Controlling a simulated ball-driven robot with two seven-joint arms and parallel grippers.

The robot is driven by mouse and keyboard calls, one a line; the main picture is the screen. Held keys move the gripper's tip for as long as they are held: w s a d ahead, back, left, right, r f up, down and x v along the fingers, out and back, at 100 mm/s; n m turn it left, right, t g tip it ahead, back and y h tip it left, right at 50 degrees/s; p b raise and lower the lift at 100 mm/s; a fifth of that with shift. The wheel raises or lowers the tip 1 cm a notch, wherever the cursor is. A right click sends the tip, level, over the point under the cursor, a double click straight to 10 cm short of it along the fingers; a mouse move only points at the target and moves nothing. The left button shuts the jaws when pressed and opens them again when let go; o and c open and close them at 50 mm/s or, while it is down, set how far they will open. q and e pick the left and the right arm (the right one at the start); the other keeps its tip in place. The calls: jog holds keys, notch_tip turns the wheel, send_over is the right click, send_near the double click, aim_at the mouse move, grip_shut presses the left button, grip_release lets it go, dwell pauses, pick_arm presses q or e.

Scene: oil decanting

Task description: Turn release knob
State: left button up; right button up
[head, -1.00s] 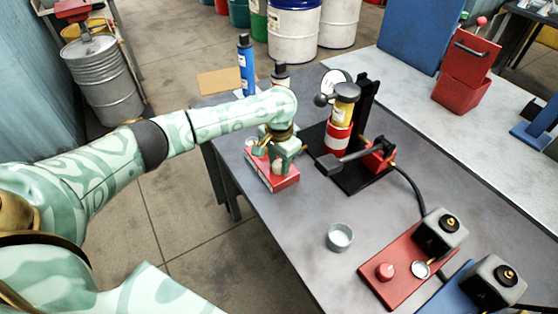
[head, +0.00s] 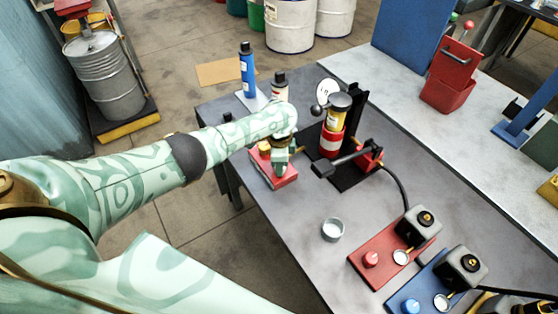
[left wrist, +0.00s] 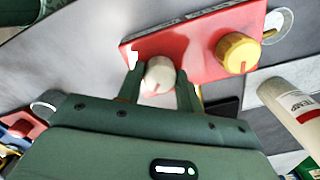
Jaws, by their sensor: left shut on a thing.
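A red control box (head: 287,181) stands on the grey table's left edge. In the left wrist view the box (left wrist: 190,40) carries a cream knob (left wrist: 158,75) with a pointer line and a yellow knob (left wrist: 238,53) to its right. My left gripper (left wrist: 160,85) is shut on the cream knob, one finger on each side. In the head view the left gripper (head: 281,165) is over the box and hides the cream knob; the yellow knob (head: 263,147) shows beside it. No label shows which knob is the release. My right gripper is not in view.
A red and yellow cylinder (head: 333,138) with a gauge and black lever stands close right of the box. Blue (head: 247,75) and white (head: 280,88) bottles stand behind. A small metal cup (head: 332,230) and red and blue pedal units are nearer. Table between is clear.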

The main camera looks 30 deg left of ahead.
pick_arm(q)
jog(key=m, duration=0.4)
jog(key=shift+m, duration=0.3)
jog(key=m, duration=0.4)
jog(key=shift+m, duration=0.3)
jog(key=o, duration=1)
